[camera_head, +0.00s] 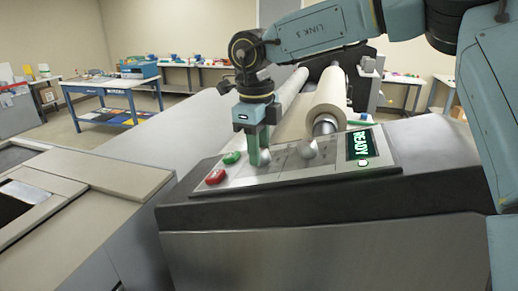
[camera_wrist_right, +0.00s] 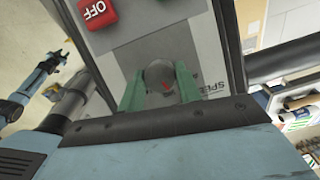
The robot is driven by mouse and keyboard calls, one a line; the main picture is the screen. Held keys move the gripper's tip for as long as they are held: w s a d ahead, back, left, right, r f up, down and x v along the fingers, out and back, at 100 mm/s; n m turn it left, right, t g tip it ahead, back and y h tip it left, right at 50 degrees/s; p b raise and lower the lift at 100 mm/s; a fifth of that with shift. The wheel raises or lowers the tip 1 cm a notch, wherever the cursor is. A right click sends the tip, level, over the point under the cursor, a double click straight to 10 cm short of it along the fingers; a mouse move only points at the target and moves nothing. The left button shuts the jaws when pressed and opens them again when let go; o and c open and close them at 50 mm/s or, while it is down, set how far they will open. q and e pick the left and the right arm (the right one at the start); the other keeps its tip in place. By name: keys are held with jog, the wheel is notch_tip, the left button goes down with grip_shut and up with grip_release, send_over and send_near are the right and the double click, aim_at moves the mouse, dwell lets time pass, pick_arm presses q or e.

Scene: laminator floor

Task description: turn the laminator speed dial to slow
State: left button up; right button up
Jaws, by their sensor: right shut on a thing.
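The laminator's control panel (camera_head: 238,181) shows in the head view, on top of the dark console. My right gripper (camera_head: 260,157) points down at it, with its green fingers closed around a round grey dial. In the right wrist view the dial (camera_wrist_right: 160,74) sits between the two fingers and has a small red mark. Part of the word SPEED is printed beside it, partly covered by a finger. The dial's scale and exact setting cannot be read.
A red OFF button (camera_wrist_right: 95,12) and a green button (camera_head: 231,158) lie beside the gripper. A second round knob (camera_head: 309,148) and a lit READY display (camera_head: 361,145) are to its right. Rollers (camera_head: 327,98) stand behind the panel. A blue table (camera_head: 110,116) stands far left.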

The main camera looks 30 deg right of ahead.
jog(key=n, duration=0.3)
jog(key=shift+w+g+y, duration=0.1)
jog(key=shift+g+y, duration=0.3)
jog(key=shift+d+n+g+y+p, duration=0.1)
jog(key=shift+n+g+y+p, duration=0.4)
jog(key=shift+n, duration=1.9)
jog(key=shift+r, duration=0.1)
jog(key=o, duration=1)
jog(key=r, duration=0.2)
jog(key=w+r, duration=0.1)
jog(key=r, duration=0.3)
jog(key=shift+w+d+r, duration=0.2)
jog(key=shift+d+r, duration=0.05)
jog(key=shift+r, duration=0.05)
notch_tip(320, 180, up, 6)
jog(key=w+p, duration=0.1)
jog(key=p, duration=0.1)
jog(key=shift+d+r+p, duration=0.2)
jog(key=shift+d+p, duration=0.05)
jog(key=shift+p, duration=0.05)
